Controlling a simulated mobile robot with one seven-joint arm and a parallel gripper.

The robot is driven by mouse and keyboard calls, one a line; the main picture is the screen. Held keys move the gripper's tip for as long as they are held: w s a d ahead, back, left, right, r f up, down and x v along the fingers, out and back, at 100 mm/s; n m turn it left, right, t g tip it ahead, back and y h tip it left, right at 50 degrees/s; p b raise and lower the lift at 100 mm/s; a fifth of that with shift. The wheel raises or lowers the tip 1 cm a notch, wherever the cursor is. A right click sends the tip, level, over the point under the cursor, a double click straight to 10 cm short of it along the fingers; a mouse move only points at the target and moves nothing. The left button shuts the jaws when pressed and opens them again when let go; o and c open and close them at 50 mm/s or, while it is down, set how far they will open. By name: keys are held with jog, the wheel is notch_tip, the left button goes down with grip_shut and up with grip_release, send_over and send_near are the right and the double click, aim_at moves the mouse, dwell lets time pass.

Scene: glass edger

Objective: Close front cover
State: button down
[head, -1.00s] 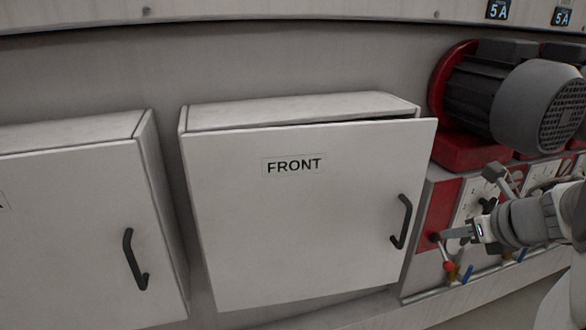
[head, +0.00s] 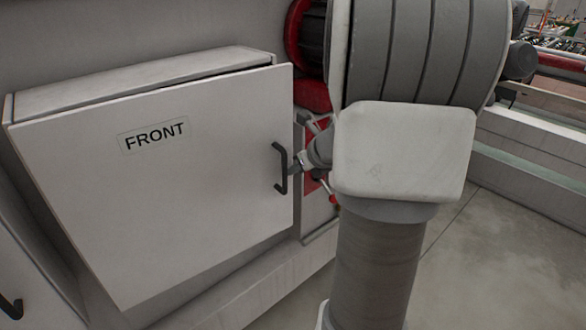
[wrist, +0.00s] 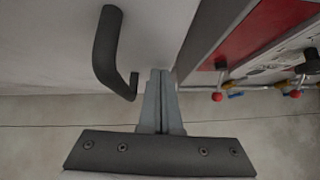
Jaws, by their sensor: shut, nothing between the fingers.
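The front cover (head: 150,200) is a white door labelled FRONT on a wall-mounted box. It stands slightly ajar, with a dark gap along its top edge, wider toward the right. Its black handle (head: 280,168) is near the right edge and also shows in the wrist view (wrist: 106,50). My gripper (head: 296,168) is at the cover's right edge, just right of the handle. In the wrist view my gripper (wrist: 160,75) is shut and empty, its fingertips at the cover's edge beside the handle. Whether they touch the cover is unclear.
A red panel with valves (wrist: 250,45) lies right of the cover. A motor with a red mount (head: 308,50) is above it, partly hidden by my arm. Another cabinet's black handle (head: 12,306) shows at lower left. Open floor (head: 480,240) lies to the right.

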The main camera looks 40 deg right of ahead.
jog(key=shift+n+y, duration=0.6)
jog(key=shift+n, duration=0.1)
jog(key=w, duration=0.2)
jog(key=w+p, duration=0.1)
jog(key=w, duration=0.3)
jog(key=shift+r+p, duration=0.25)
jog(key=shift+p, duration=0.1)
jog(key=shift+a, duration=0.1)
jog(key=shift+s+f, duration=0.1)
jog(key=shift+s, duration=0.15)
